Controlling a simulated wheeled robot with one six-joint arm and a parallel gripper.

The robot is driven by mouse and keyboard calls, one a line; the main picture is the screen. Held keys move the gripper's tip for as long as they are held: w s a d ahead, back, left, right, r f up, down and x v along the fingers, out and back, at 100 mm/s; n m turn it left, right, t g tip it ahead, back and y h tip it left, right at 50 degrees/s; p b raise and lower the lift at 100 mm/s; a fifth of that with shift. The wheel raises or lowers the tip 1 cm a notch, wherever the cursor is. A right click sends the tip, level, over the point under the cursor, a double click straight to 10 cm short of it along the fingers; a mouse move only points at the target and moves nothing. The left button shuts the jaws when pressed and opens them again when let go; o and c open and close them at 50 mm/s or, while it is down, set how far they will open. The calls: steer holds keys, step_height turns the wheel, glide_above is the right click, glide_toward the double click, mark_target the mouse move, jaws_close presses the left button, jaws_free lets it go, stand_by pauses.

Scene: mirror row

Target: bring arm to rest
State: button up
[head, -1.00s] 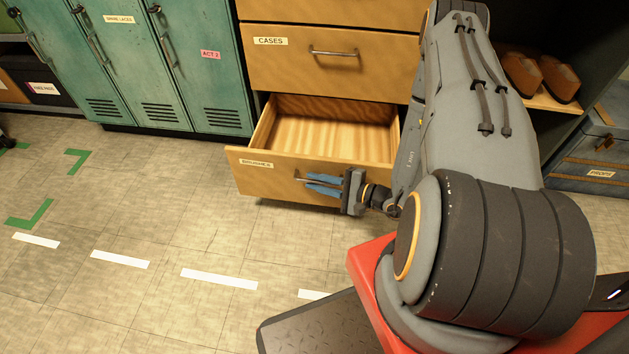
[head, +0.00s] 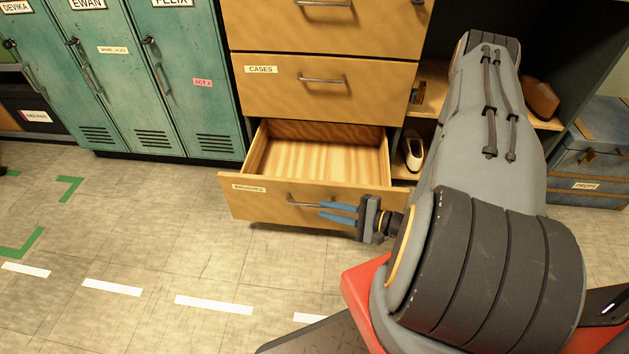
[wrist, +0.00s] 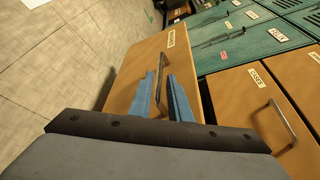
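My gripper (head: 322,211) has two blue fingers, held apart with nothing between them in the head view. It is in front of the open bottom drawer (head: 240,205), labelled BRUSHES, close to its bar handle (head: 305,202). In the wrist view, the fingers of my gripper (wrist: 160,78) point at the drawer front, and the handle (wrist: 163,70) shows in the gap between them. It looks clear of the fingers, though the exact distance is hard to tell. The drawer is pulled out and its visible inside is empty. My arm reaches up and bends over at the right.
The CASES drawer (head: 285,83) above is shut. Teal lockers (head: 190,90) stand at the left. Open shelves at the right hold a pale shoe (head: 413,150) and a brown shoe (head: 541,97). A blue PROPS trunk (head: 590,160) stands far right. The floor at left is clear.

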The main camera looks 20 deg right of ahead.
steer(key=s+a+r+n+g+y, duration=0.3)
steer(key=a+r+n+g, duration=0.6)
steer(key=a+r+g, duration=0.45)
steer(key=s+a+r+n+t+h, duration=0.1)
steer(key=s+a+r+n+h, duration=0.55)
steer(key=r, duration=0.35)
steer(key=s+a+r+n+t+h, duration=0.1)
steer(key=s+a+r+n+h, duration=0.5)
steer(key=r, duration=0.5)
steer(key=s+d+r+m+p, duration=0.1)
steer(key=d+r+m+p, duration=0.4)
steer(key=d+r+p, duration=1.3)
step_height(320, 180, up, 4)
steer(key=h+p, duration=0.1)
steer(key=p, duration=0.6)
steer(key=shift+s+d+f+m, duration=0.2)
steer(key=shift+s+d+m, duration=0.05)
steer(key=shift+d+m, duration=0.15)
